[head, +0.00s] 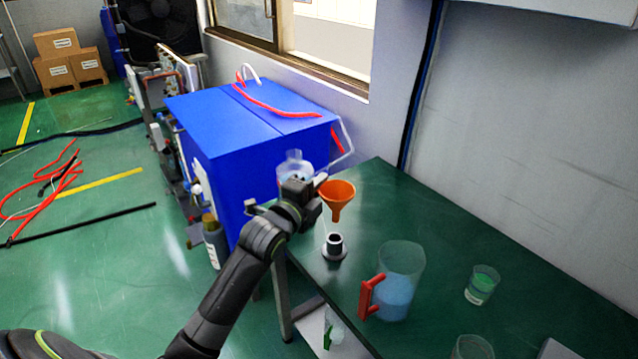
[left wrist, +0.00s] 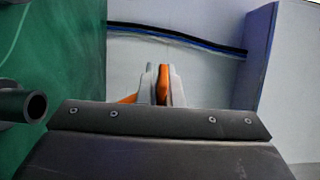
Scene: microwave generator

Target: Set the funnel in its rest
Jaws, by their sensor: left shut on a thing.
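An orange funnel (head: 338,194) is in the air above the far left part of the green table in the head view, upright with its spout down. My left gripper (head: 318,185) is shut on the funnel's rim from the left. In the left wrist view the two fingers (left wrist: 162,86) close on a strip of orange; most of the funnel is hidden there. The rest, a dark ring on a pale round base (head: 334,247), stands on the table below the funnel, apart from it. The rest's dark tube also shows at the left of the left wrist view (left wrist: 22,105). My right gripper is not seen.
A clear jug with a red handle (head: 397,282) holds blue liquid right of the rest. A cup with green liquid (head: 482,285) and another clear cup (head: 473,347) stand further right. A clear bottle (head: 294,168) stands behind my gripper, by the blue cabinet (head: 250,125).

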